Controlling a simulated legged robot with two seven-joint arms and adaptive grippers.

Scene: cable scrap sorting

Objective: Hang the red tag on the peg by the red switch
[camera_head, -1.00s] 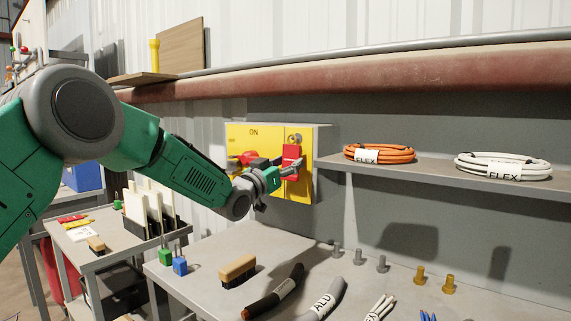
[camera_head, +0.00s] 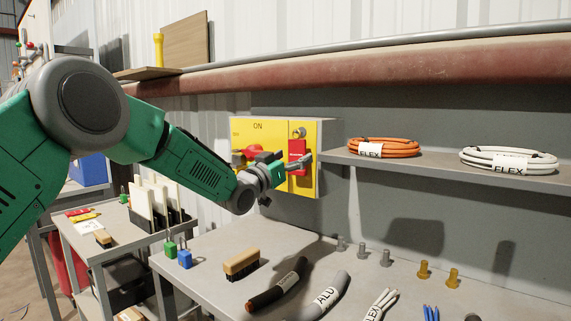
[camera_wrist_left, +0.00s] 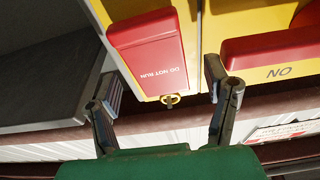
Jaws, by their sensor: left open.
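The red tag (camera_head: 297,151), marked "DO NOT RUN", hangs against the yellow switch box (camera_head: 304,188). In the left wrist view the tag (camera_wrist_left: 150,48) appears upside down, with a brass ring (camera_wrist_left: 171,99) at its top end, at the peg. The peg (camera_head: 298,133) shows just above the tag in the head view. The red switch (camera_head: 245,155) is left of the tag, partly hidden by my gripper. My left gripper (camera_wrist_left: 167,90) is open, its fingers spread to either side of the tag's top end and apart from it. My right gripper is not in view.
A shelf (camera_head: 440,172) right of the box holds orange (camera_head: 400,148) and white (camera_head: 490,155) cable coils. The bench below holds a brush (camera_head: 241,262), cable pieces (camera_head: 327,297) and several bolts. A side cart (camera_head: 98,250) stands at the left.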

